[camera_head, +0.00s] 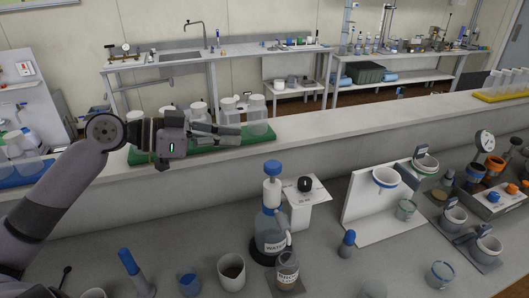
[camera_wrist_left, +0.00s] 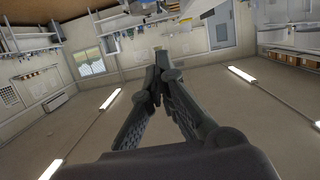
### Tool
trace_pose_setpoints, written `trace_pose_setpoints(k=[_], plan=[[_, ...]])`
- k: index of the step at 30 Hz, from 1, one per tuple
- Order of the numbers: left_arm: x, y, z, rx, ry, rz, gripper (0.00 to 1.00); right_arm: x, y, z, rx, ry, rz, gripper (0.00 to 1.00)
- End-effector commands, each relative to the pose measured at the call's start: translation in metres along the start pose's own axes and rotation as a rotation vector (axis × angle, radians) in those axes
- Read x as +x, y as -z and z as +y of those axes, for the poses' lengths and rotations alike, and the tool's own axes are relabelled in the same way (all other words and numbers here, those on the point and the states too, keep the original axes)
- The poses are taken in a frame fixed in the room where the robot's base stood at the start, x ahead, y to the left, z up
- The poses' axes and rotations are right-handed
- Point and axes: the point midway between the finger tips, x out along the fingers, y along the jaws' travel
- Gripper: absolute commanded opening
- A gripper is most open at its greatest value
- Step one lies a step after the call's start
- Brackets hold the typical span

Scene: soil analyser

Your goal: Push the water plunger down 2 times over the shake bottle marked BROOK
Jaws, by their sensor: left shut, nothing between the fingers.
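The water bottle (camera_head: 270,232), labelled WATER, stands on the bench with a blue-topped plunger (camera_head: 272,167) upright on it. The shake bottle marked BROOK (camera_head: 287,272) stands just in front of it, close under the plunger's side; its label is partly readable. My left gripper (camera_head: 236,132) points to the right, above and behind the plunger, apart from it, in front of the white cups on the green tray. It is shut and empty; its closed fingers also show in the left wrist view (camera_wrist_left: 160,62). My right gripper is not in view.
A white box with a black knob (camera_head: 305,185) stands right of the plunger. A white stand (camera_head: 370,215) with funnels is at right. The raised ledge (camera_head: 330,130) runs behind.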

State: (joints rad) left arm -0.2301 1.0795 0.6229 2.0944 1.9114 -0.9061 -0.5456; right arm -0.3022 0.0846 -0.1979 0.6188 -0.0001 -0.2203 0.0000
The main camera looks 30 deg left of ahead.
Motion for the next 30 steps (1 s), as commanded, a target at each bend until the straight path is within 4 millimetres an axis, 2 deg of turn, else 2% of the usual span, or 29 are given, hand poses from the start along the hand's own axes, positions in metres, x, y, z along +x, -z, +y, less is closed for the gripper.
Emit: trace_pose_setpoints(k=[6, 21, 22, 24, 30], plan=[[0.03, 0.003, 0.0, 0.001, 0.0, -0.003, 0.0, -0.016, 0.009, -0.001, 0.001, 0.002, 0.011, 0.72], [0.08, 0.004, 0.0, 0.001, 0.001, 0.003, 0.0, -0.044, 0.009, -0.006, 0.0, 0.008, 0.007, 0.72], [0.083, 0.003, 0.0, 0.0, 0.0, 0.002, 0.0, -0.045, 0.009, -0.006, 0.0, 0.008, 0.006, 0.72], [0.085, -0.013, 0.0, -0.009, 0.0, -0.003, 0.0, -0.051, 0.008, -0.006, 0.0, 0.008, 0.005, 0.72], [0.09, -0.034, 0.0, -0.004, 0.001, -0.001, 0.0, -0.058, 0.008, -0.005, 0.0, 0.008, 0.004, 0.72]])
